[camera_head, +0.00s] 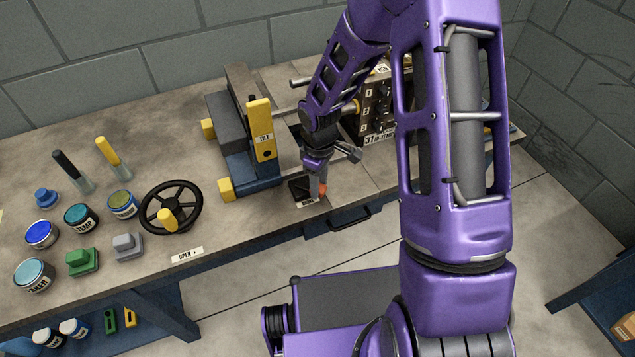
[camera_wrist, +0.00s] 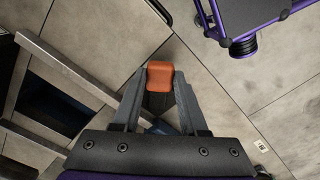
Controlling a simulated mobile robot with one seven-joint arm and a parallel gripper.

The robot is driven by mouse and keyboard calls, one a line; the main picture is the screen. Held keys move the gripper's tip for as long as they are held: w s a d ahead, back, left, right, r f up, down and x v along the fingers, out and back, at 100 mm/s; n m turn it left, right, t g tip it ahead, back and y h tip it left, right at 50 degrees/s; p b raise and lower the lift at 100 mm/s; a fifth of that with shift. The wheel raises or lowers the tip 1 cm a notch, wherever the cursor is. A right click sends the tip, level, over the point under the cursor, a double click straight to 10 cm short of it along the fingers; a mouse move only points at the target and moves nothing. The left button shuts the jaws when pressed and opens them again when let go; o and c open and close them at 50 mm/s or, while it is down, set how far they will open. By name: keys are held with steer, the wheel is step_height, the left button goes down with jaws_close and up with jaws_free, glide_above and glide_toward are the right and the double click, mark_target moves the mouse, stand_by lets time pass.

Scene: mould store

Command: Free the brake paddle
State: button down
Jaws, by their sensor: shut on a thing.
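My gripper (camera_head: 319,184) points down at the front edge of the bench, right of the yellow TILT lever (camera_head: 262,129). It is shut on an orange block, which looks like the brake paddle (camera_head: 323,189). In the wrist view the orange end of the paddle (camera_wrist: 160,75) sits between the two grey fingers (camera_wrist: 160,92). A dark plate (camera_head: 299,188) with a small label lies on the bench just left of the fingers. The label's text is too small to read, and the paddle's lower part is hidden.
A black handwheel (camera_head: 154,220) with a yellow knob and an OPEN label (camera_head: 187,255) is to the left. A control box (camera_head: 377,116) is partly behind my arm. A drawer handle (camera_head: 350,219) sits below the bench edge.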

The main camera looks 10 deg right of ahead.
steer(key=shift+w, duration=0.1)
stand_by(0.4)
steer(key=shift+c, duration=2.2)
jaws_free()
step_height(320, 180, up, 18)
steer(key=p, duration=0.3)
steer(key=shift+f, duration=0.25)
